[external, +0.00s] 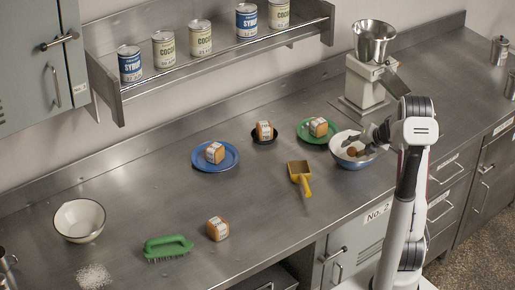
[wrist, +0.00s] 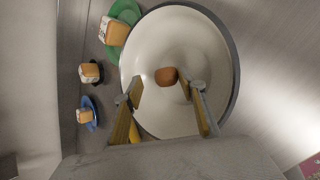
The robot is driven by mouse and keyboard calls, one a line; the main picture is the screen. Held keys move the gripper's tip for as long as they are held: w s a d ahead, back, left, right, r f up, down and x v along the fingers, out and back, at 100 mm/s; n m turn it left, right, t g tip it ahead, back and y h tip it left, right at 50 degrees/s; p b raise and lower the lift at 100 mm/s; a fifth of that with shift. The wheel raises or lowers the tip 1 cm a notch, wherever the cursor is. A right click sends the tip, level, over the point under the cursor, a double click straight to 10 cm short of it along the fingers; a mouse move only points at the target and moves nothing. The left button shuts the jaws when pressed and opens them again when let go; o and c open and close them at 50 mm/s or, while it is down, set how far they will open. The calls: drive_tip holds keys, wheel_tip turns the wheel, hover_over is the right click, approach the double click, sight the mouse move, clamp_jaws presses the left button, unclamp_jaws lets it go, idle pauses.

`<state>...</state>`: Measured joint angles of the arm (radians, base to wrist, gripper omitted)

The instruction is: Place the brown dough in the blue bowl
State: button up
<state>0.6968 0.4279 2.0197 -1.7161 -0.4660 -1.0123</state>
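The blue bowl (external: 370,162), blue outside and pale inside, stands at the right of the counter below my gripper. In the wrist view its white inside (wrist: 205,50) fills the middle. The brown dough (wrist: 166,76), a small round lump, shows inside the bowl's outline and also in the external view (external: 351,151). I cannot tell if it touches the bowl's bottom. My gripper (wrist: 160,92) is open over the bowl, its two fingers well apart. The dough shows beyond the fingertips with visible gaps to both. In the external view my gripper (external: 368,140) partly covers the bowl.
A green plate (external: 303,136), a small dark dish (external: 265,142) and a blue plate (external: 232,163) each hold a wrapped loaf. A yellow scoop (external: 300,176), green brush (external: 167,247), another loaf (external: 218,229) and cream bowl (external: 79,221) lie leftward.

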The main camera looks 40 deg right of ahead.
sight(354, 150)
idle(0.7)
drive_tip(key=shift+r, duration=3.55)
